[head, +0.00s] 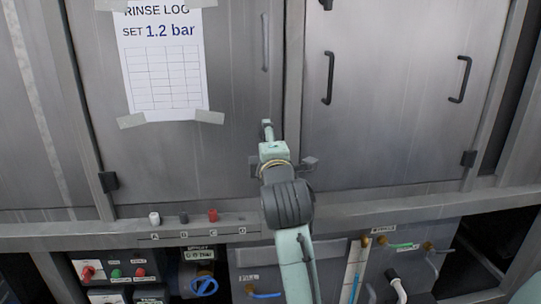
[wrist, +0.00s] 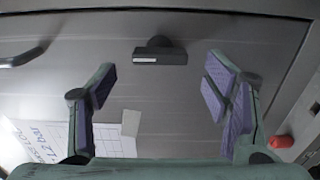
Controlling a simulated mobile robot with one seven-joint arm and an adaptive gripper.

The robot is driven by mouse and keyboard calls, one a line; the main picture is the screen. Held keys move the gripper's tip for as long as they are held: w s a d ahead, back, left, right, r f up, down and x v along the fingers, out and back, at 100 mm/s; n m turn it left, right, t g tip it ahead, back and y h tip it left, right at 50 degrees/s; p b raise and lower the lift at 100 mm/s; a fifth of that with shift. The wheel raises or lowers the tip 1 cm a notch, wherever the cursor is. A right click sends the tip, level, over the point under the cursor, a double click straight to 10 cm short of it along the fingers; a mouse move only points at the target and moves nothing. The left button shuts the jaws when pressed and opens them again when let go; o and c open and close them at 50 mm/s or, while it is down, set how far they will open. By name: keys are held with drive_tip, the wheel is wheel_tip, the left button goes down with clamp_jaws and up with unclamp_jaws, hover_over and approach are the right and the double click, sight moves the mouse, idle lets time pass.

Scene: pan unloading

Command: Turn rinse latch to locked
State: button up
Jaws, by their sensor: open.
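The latch (wrist: 172,58) is a dark grey bar with a pale strip along its left part, mounted on a round base on the steel door. In the wrist view it lies level, near the top middle. My gripper (wrist: 160,78) is open and empty; its purple-padded fingers stand wide to either side, with the latch ahead between them and apart from both. In the head view my gripper (head: 267,135) is in front of the left door's lower right part. My arm hides much of what is behind it, and I cannot make out the latch there.
A rinse log sheet (head: 163,65) is taped on the left door. Door handles (head: 329,78) stand out on the right door. Below is a ledge with several small knobs, one of them red (head: 213,215), above valves and pipes.

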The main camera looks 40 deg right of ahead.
drive_tip(key=v, duration=0.8)
drive_tip(key=shift+s, duration=0.15)
